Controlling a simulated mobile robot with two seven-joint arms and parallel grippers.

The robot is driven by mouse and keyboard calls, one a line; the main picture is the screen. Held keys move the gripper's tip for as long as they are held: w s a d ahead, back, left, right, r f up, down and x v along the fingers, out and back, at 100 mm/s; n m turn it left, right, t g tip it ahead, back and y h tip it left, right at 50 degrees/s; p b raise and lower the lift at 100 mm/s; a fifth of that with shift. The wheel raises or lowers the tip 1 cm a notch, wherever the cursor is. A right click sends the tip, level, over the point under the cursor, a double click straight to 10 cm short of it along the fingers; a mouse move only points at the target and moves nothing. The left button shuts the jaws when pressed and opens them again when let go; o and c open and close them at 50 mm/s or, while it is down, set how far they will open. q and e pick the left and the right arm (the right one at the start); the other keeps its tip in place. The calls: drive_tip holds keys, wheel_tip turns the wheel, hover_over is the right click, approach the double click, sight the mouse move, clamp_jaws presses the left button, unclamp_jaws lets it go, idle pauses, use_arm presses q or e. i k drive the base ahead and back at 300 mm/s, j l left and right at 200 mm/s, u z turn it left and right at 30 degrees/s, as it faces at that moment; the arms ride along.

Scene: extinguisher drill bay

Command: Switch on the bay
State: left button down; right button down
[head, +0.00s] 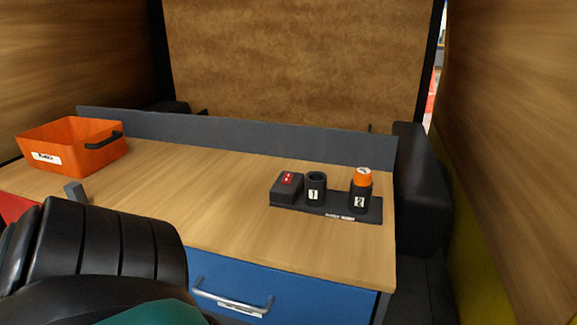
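A black base plate (290,207) lies near the right end of the wooden tabletop. On its left end is a dark box with a red, white-marked top (288,179). Beside it stands a dark cup labelled 1 (316,190), which looks empty. At the right stands a dark cup labelled 2 (359,199) with an orange-topped piece (363,176) in it. The box top is too small to tell its setting. A black part of my arm fills the lower left, far from the plate. I cannot make out either gripper.
An orange bin (70,145) with a black handle stands at the left. A small grey block (76,193) shows behind my arm; I cannot tell what it is. A blue drawer (290,288) is below the top. A low grey panel (230,132) runs along the back. The tabletop's middle is clear.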

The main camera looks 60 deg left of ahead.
sight(287, 178)
drive_tip(key=k+j, duration=0.7)
drive_tip(key=k, duration=0.2)
